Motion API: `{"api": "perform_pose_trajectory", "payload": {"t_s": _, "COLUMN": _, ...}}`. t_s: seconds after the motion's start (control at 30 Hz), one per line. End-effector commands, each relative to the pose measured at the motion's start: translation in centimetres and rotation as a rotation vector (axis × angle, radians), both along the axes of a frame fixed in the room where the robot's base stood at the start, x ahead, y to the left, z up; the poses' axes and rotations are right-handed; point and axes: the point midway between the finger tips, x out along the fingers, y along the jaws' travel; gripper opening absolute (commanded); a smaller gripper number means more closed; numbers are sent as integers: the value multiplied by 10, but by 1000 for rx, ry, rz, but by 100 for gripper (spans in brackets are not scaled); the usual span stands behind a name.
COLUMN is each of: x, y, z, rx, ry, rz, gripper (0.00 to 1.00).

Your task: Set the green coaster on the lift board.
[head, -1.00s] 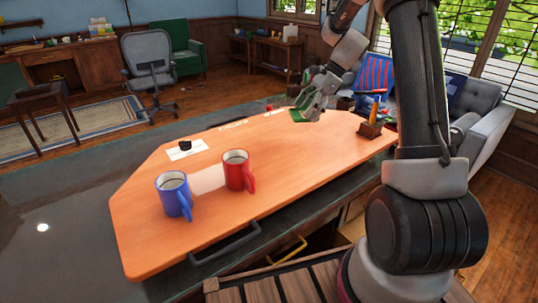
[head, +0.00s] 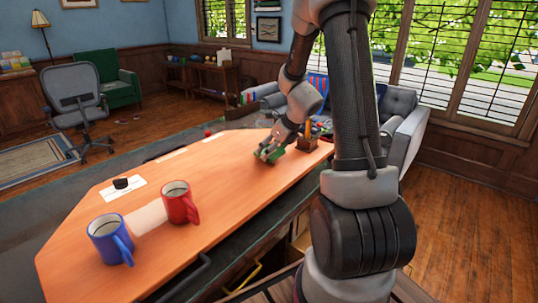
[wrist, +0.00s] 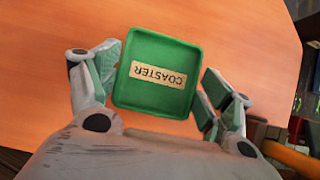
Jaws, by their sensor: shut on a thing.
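The green coaster (wrist: 152,97) is a square with a raised rim and a pale label reading COASTER, which appears upside down in the wrist view. My gripper (wrist: 158,85) is shut on it, with a finger at its left and right edges. In the head view my gripper (head: 268,153) is over the far right part of the orange lift board (head: 215,200), and the coaster shows only as a small green patch there. I cannot tell whether the coaster touches the board.
A blue mug (head: 106,243) and a red mug (head: 177,206) stand on the near left part of the board. A white card with a black object (head: 121,184) lies behind them. A brown holder (head: 308,142) stands at the far right end. The board's middle is clear.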

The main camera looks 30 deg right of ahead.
Motion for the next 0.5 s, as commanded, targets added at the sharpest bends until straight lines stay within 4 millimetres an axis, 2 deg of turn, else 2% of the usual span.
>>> {"api": "perform_pose_trajectory", "payload": {"t_s": 0.03, "x": 0, "y": 0, "z": -9, "rx": 2, "ry": 4, "rz": -1, "gripper": 54}}
{"api": "perform_pose_trajectory", "payload": {"t_s": 0.13, "x": 0, "y": 0, "z": -18, "rx": 1, "ry": 2, "rz": -1, "gripper": 54}}
{"api": "perform_pose_trajectory", "payload": {"t_s": 0.47, "x": 0, "y": 0, "z": -21, "rx": 0, "ry": 0, "rz": 0, "gripper": 54}}
{"api": "perform_pose_trajectory", "payload": {"t_s": 0.5, "x": 0, "y": 0, "z": -21, "rx": 0, "ry": 0, "rz": 0, "gripper": 82}}
